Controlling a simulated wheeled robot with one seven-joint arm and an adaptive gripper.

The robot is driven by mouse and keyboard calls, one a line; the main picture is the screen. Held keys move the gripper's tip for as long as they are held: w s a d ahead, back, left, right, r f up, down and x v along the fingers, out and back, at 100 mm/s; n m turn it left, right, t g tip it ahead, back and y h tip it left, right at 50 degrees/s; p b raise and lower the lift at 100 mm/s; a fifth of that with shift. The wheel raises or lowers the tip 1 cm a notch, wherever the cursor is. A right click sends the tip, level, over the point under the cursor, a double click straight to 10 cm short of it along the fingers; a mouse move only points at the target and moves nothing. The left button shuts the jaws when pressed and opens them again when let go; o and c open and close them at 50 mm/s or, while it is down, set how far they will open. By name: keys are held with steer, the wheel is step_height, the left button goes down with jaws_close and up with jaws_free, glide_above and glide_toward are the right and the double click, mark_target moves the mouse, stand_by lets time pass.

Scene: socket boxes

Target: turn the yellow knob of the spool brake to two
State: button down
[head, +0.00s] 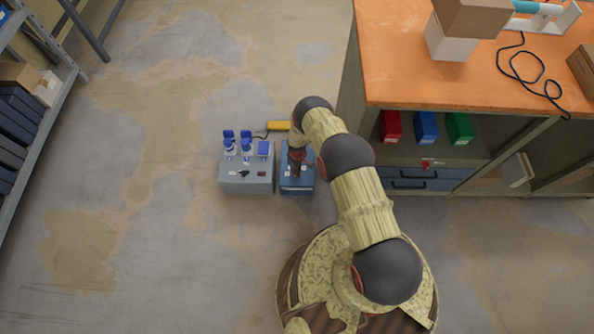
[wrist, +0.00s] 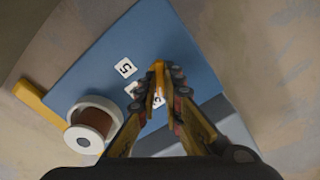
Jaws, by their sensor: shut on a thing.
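The blue box (head: 297,188) stands on the floor, right of a grey box, mostly under my arm. In the wrist view its blue top (wrist: 95,75) carries a white spool with a brown core (wrist: 92,128) and small white number tags (wrist: 125,68). The yellow knob (wrist: 158,70) stands up from the top between my fingertips. My gripper (wrist: 164,84) is shut on the knob, with one finger on either side. The fingers partly cover the nearer tags, so I cannot tell which number the knob points at. In the head view my gripper (head: 297,160) is over the blue box.
The grey box (head: 246,183) with blue sockets stands close on the left. A yellow piece (head: 278,126) with a dark cable lies behind the boxes. An orange-topped workbench (head: 455,85) stands to the right, shelves (head: 25,100) at far left. The floor (head: 130,220) between is clear.

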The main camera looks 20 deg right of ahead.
steer(key=n, duration=0.7)
stand_by(0.6)
steer(key=c, duration=2)
jaws_free()
steer(key=shift+o, duration=0.4)
steer(key=shift+r, duration=0.1)
step_height(320, 180, up, 12)
